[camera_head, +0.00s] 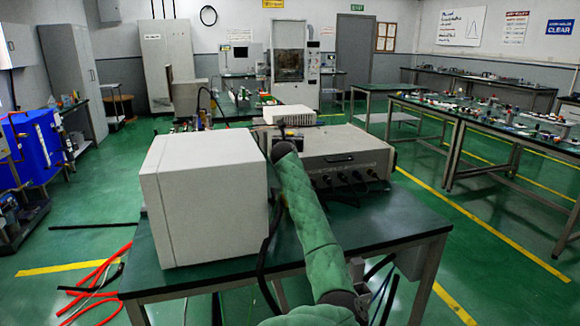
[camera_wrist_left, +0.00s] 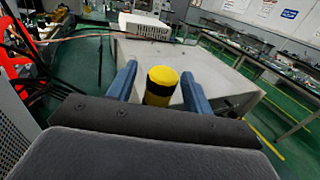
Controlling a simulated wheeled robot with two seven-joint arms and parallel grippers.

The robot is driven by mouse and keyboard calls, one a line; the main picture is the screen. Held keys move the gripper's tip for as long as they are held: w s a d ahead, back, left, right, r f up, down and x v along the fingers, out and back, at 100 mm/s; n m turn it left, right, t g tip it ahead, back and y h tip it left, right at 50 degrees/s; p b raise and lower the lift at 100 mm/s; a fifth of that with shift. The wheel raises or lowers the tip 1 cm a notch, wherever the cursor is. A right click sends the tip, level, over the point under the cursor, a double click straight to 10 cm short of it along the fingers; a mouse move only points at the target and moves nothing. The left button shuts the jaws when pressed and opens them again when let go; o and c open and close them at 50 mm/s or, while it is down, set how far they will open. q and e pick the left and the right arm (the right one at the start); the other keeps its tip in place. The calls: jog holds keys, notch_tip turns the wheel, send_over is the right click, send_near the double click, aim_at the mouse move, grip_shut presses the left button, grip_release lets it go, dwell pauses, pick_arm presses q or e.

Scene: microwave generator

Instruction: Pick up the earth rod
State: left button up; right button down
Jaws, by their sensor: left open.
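The earth rod (camera_wrist_left: 160,85) shows in the left wrist view as a short cylinder with a yellow top and a black band below. My left gripper (camera_wrist_left: 159,73) is open, with one blue finger on each side of the rod's yellow end. I cannot tell whether either finger touches it. The rod's lower part is hidden behind the gripper body. In the head view, my green padded left arm reaches up between the white box and the metal unit and hides the gripper and most of the rod. My right gripper is not in view.
A large white box (camera_head: 205,200) stands close left of my arm on the green table (camera_head: 400,222). A grey metal unit (camera_head: 335,160) with black cables stands behind and right, with a small white device (camera_head: 289,115) at its back. The table's right front is clear.

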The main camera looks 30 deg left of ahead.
pick_arm(q)
jog(key=shift+w+a, duration=0.25)
jog(key=shift+w, duration=0.2)
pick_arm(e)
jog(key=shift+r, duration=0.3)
pick_arm(q)
grip_shut()
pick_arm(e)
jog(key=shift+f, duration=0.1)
pick_arm(q)
jog(key=shift+r, duration=0.15)
